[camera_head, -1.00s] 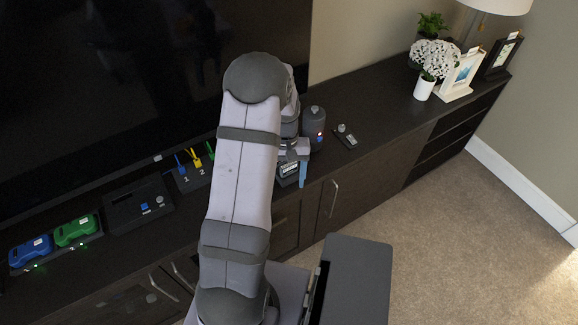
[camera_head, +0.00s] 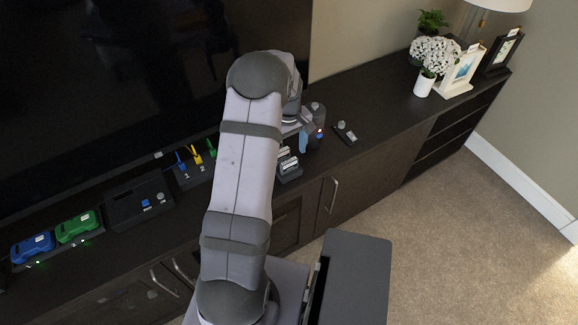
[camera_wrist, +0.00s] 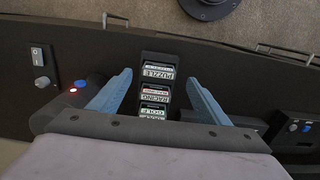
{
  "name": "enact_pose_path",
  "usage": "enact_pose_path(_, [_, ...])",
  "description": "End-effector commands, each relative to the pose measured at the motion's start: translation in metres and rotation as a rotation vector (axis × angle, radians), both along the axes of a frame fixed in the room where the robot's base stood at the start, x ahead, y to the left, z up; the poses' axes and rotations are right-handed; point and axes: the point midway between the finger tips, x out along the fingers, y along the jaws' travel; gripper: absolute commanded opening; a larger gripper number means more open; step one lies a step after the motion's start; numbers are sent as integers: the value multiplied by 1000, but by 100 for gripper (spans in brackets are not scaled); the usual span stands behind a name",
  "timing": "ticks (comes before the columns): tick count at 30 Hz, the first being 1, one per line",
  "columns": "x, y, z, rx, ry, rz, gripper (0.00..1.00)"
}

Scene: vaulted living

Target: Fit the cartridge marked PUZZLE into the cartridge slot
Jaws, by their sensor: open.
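The cartridge marked PUZZLE (camera_wrist: 158,72) stands at the outer end of a dark rack (camera_wrist: 148,57) in the wrist view, its label upside down. A RACING cartridge (camera_wrist: 154,91), a GOLF cartridge (camera_wrist: 153,108) and one partly hidden cartridge follow in the same rack. My gripper (camera_wrist: 157,76) is open, its two blue fingers on either side of the rack, apart from the cartridges. In the head view, one blue finger (camera_head: 304,141) shows above the cabinet, beside the rack (camera_head: 291,177). The dark console (camera_head: 125,207) stands left of my arm; I cannot make out its slot clearly.
Blue (camera_head: 32,248) and green (camera_head: 77,227) controllers sit on a dock at the left. Numbered coloured plugs (camera_head: 196,155) stand beside the console. A grey cylinder (camera_head: 318,112) and a small switch box (camera_head: 345,133) are right of the rack.

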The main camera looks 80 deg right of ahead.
Motion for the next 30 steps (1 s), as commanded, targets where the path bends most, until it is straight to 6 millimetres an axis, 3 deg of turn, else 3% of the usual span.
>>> enact_pose_path(8, [-1,0,-8,1,0,-1,70])
enact_pose_path(21, [-1,-2,-50,0,0,-1,70])
enact_pose_path(30, [-1,-2,-53,-1,-1,-1,68])
